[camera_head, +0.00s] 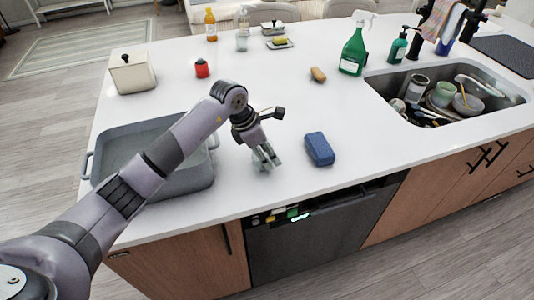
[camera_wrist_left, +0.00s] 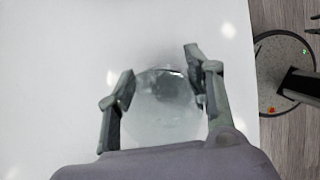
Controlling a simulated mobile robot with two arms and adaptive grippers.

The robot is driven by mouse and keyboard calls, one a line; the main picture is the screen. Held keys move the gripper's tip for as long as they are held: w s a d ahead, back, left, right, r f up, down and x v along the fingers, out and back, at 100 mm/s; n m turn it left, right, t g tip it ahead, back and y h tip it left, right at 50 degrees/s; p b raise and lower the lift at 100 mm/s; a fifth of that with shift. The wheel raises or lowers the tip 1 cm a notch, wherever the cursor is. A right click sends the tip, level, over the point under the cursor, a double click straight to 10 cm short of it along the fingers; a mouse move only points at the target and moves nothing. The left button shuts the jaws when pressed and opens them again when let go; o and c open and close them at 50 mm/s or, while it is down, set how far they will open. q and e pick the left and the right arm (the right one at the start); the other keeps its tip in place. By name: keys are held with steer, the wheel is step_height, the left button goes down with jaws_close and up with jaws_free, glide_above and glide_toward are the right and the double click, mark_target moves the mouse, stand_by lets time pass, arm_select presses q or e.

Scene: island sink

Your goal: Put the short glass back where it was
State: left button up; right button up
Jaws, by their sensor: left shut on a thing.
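The short glass (camera_wrist_left: 160,112) is clear and sits between the two fingers of my left gripper (camera_wrist_left: 156,88) in the left wrist view. The fingers are shut on its sides. In the head view my left gripper (camera_head: 266,160) points down at the white island top, left of a blue sponge-like block, with the glass (camera_head: 259,162) faintly visible at its fingertips. I cannot tell whether the glass touches the counter. My right gripper is not in view.
The blue block (camera_head: 320,149) lies just right of the gripper. A grey roasting pan (camera_head: 196,181) stands left, partly behind my arm. A red jar (camera_head: 202,69), a white canister (camera_head: 131,74) and a green spray bottle (camera_head: 353,52) stand farther back. The sink (camera_head: 376,82) holds dishes.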

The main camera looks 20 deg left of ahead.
arm_select(q)
steer(key=shift+f, duration=0.8)
steer(key=o, duration=1.3)
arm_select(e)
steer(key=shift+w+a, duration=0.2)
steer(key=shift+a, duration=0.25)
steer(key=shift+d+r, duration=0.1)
arm_select(q)
steer(key=shift+r, duration=0.25)
steer(key=b+v, duration=0.2)
steer(key=v, duration=0.8)
steer(key=shift+a+r, duration=0.2)
steer(key=shift+r, duration=0.05)
steer(key=shift+s+a+r, duration=0.15)
steer(key=shift+s+r, duration=0.05)
steer(key=shift+r, duration=0.4)
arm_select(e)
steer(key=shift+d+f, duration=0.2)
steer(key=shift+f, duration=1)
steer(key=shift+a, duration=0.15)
